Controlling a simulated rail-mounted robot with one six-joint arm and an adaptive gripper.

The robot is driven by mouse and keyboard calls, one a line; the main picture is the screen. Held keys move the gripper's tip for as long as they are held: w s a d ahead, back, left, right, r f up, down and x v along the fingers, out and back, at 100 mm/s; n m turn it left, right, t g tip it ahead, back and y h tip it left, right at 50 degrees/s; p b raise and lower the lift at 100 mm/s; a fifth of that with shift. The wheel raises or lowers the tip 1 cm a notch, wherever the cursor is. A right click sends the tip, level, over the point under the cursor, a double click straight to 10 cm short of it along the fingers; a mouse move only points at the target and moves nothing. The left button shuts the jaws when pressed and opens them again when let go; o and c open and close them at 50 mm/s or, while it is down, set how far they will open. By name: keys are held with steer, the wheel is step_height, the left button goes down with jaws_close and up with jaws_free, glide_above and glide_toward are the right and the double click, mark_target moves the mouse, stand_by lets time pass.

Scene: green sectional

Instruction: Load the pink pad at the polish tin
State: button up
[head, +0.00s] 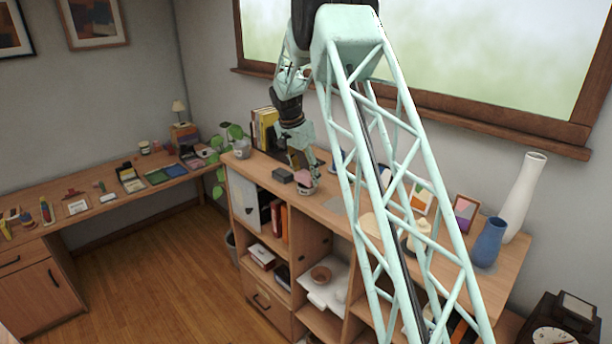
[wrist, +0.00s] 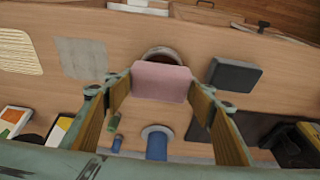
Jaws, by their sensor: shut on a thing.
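My gripper (wrist: 162,86) is shut on the pink pad (wrist: 162,78), with one finger at each side of it. A round tin with a pale rim and dark brown inside, which looks like the polish tin (wrist: 163,53), shows just beyond the pad in the wrist view. The pad hides the near part of that tin. In the head view my gripper (head: 303,169) is low over the shelf unit's top, with the pink pad (head: 304,183) below it. I cannot tell whether the pad touches the tin.
A dark grey block (wrist: 233,75) lies right of the tin, close to my right finger. A blue round-based object (wrist: 156,144) stands between the fingers' near ends. A grey flat sheet (wrist: 80,59) lies to the left. A leafy plant (head: 238,143) stands at the unit's left end.

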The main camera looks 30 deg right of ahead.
mark_target(306, 175)
steer(key=shift+s+f+b, duration=0.1)
steer(key=shift+f+b, duration=0.55)
steer(key=shift+b, duration=0.05)
stand_by(3.7)
steer(key=shift+r, duration=0.1)
steer(key=shift+r+p, duration=0.95)
steer(key=shift+r, duration=2.55)
